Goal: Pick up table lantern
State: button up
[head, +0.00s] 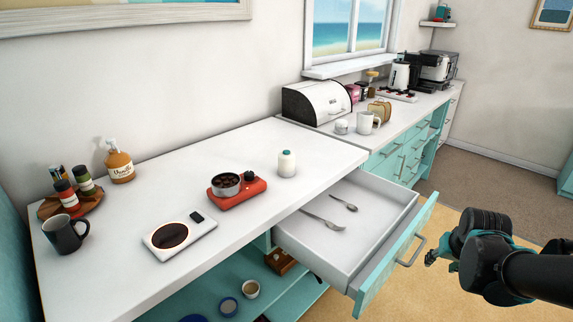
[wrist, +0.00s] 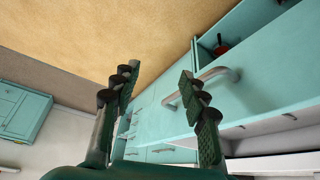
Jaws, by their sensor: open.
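No thing is plainly recognisable as a table lantern. A small white rounded item with a teal top (head: 287,164) stands upright on the white counter near its front right part; it may be the lantern, but I cannot tell for sure. My gripper (head: 438,257) is at the right in the head view, out in front of the open drawer and well apart from that item. In the wrist view my gripper (wrist: 160,82) has its two fingers spread with nothing between them. The white item does not show in the wrist view.
A drawer (head: 385,205) stands pulled out below the counter, holding a fork (head: 322,219) and a spoon (head: 343,202). Its handle (wrist: 200,82) shows between and beyond my fingers.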

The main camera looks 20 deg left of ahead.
jog(key=o, duration=0.5)
jog(key=shift+t, duration=0.8)
jog(key=w+r, duration=0.2)
jog(key=w, duration=0.1)
jog(key=w+a+r, duration=0.1)
jog(key=w, duration=0.2)
jog(key=w+a+r, duration=0.1)
jog(key=w+r, duration=0.1)
jog(key=w, duration=0.1)
jog(key=shift+w+r, duration=0.15)
jog(key=shift+r, duration=0.15)
jog(key=shift+c, duration=0.2)
jog(key=shift+o, duration=1.1)
jog(key=shift+n+y, duration=0.3)
jog(key=shift+n, duration=0.1)
jog(key=w+a+r, duration=0.2)
jog(key=w, duration=0.1)
jog(key=shift+w+a+r, duration=0.15)
jog(key=shift+w+a, duration=0.05)
jog(key=shift+a, duration=0.15)
jog(key=n+g+y, duration=0.1)
jog(key=n+g, duration=0.1)
jog(key=n, duration=0.2)
send_near(287, 155)
jog(key=shift+g, duration=0.3)
jog(key=x, duration=0.9)
jog(key=shift+w+r, duration=0.15)
jog(key=shift+w, duration=0.05)
jog(key=shift+x, duration=2.75)
